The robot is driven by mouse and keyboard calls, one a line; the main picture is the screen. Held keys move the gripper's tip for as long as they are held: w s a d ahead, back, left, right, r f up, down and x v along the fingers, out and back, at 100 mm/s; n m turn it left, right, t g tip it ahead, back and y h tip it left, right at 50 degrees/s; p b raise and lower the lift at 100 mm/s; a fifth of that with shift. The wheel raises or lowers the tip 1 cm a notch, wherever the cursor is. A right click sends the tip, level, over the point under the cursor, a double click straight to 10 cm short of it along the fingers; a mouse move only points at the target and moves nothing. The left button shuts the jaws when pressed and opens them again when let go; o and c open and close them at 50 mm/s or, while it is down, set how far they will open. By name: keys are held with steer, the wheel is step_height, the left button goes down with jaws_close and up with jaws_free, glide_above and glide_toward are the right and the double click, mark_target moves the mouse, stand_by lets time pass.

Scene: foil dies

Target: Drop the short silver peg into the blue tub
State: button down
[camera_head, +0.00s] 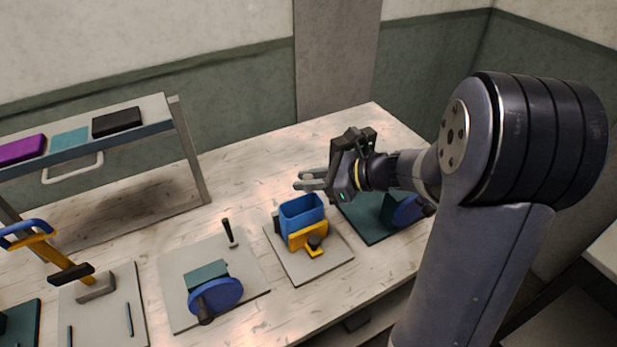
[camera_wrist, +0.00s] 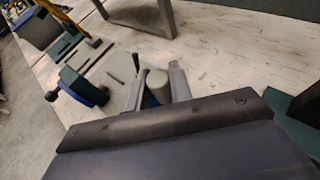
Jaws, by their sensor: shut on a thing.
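The blue tub (camera_head: 303,222) stands on a pale plate near the middle of the table, with a yellow bracket and dark knob on its front. My gripper (camera_head: 305,181) is above the tub and slightly beyond it, with its fingers pointing left. In the wrist view, my gripper (camera_wrist: 158,84) is shut on a short silver peg (camera_wrist: 157,79), a light grey cylinder between the two fingers. The peg is hard to separate from the fingers in the head view.
A plate with a blue disc (camera_head: 216,297) and an upright black handle (camera_head: 228,232) lies left of the tub. A dark green plate (camera_head: 375,222) lies to its right. A raised shelf (camera_head: 190,150) with coloured blocks stands at the left. The table behind the tub is clear.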

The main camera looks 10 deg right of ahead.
steer(key=shift+f, duration=0.2)
steer(key=c, duration=1.2)
jaws_free()
steer(key=b+v, duration=0.1)
steer(key=v, duration=0.9)
steer(key=shift+s+d+r, duration=0.1)
steer(key=shift+s+d, duration=0.15)
steer(key=shift+d, duration=0.1)
